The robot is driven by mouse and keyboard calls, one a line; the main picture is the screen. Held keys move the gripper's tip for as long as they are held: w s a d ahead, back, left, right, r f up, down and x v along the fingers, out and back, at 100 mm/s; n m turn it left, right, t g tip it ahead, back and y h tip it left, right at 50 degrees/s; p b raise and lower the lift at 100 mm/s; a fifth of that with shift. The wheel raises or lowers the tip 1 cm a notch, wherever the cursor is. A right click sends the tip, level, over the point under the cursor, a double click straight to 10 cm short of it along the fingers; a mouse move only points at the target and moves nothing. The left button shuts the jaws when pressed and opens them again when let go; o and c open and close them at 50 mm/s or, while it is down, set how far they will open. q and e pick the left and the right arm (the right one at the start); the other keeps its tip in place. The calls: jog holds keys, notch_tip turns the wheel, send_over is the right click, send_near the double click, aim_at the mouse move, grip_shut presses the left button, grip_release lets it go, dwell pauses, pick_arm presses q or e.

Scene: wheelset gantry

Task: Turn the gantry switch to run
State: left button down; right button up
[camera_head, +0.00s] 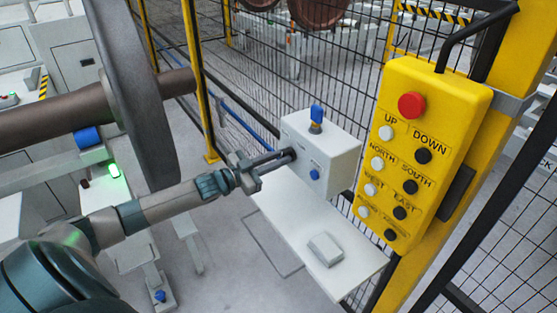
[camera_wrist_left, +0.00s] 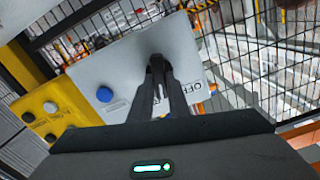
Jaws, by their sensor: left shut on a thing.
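The gantry switch is a dark knob (camera_head: 291,153) on the front face of a white control box (camera_head: 340,160) mounted by the mesh fence. My left gripper (camera_head: 280,160) reaches it from the left and is shut on the knob. In the left wrist view the gripper's fingers (camera_wrist_left: 160,85) close around the dark knob (camera_wrist_left: 156,62) on the box's pale face (camera_wrist_left: 120,62). Lettering that looks like "OFF" shows beside the fingers, and they hide part of the label. I cannot tell the knob's exact setting. My right gripper is not in view.
A blue button (camera_head: 314,174) sits on the box face and a blue-topped fitting (camera_head: 316,114) on its top. A yellow pendant (camera_head: 420,140) with a red button hangs at right. A white shelf (camera_head: 350,265) lies below. A large wheel (camera_head: 135,90) stands left, above my arm.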

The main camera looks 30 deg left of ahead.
pick_arm(q)
jog(key=m, duration=0.3)
jog(key=m+b, duration=0.1)
jog(key=m, duration=0.2)
jog(key=shift+d+f, duration=0.15)
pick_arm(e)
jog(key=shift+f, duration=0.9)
pick_arm(q)
jog(key=shift+b, duration=0.3)
jog(key=c, duration=1.7)
grip_release()
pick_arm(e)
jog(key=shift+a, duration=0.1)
pick_arm(q)
jog(key=shift+s, duration=0.15)
jog(key=shift+b+v, duration=1.85)
jog(key=shift+v, duration=6.8)
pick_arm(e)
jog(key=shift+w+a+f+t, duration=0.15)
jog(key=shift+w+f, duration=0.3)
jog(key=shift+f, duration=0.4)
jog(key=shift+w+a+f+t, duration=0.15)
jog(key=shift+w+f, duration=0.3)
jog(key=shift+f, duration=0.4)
